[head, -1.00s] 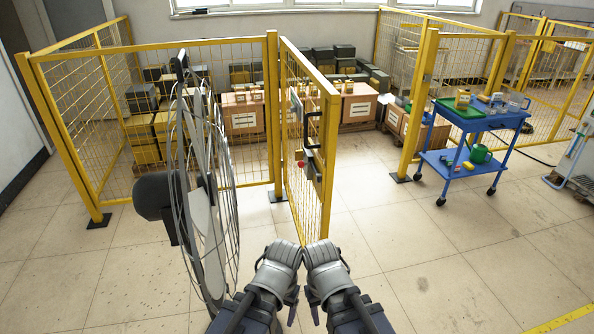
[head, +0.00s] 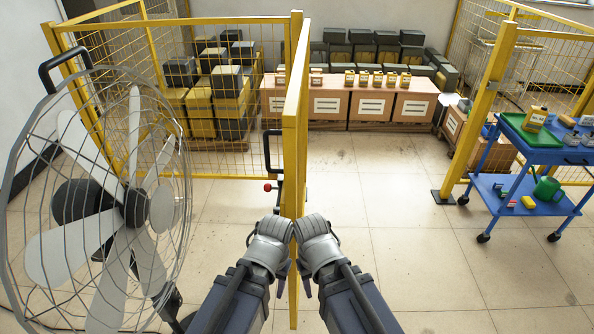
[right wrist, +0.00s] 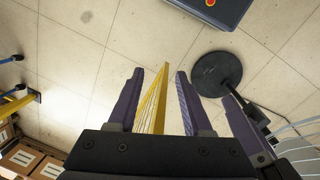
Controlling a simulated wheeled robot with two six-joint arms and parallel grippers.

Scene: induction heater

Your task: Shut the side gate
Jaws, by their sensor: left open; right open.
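The side gate (head: 296,130) is a yellow mesh-panel gate, seen almost edge-on in the middle of the head view. It stands open, with a wide gap between it and the yellow post (head: 480,120) to its right. A black handle (head: 267,150) and a red knob (head: 268,187) show on its left side. My left gripper (head: 282,270) is open just left of the gate's near edge. My right gripper (head: 308,284) is open just right of it. In the right wrist view the gate (right wrist: 152,108) appears between the right gripper's fingers; contact cannot be told.
A large caged fan (head: 110,210) stands close on the left, its black round base (right wrist: 216,73) near the gate. A blue trolley (head: 545,155) stands at the right. Boxes (head: 380,103) fill the fenced area behind. The floor right of the gate is clear.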

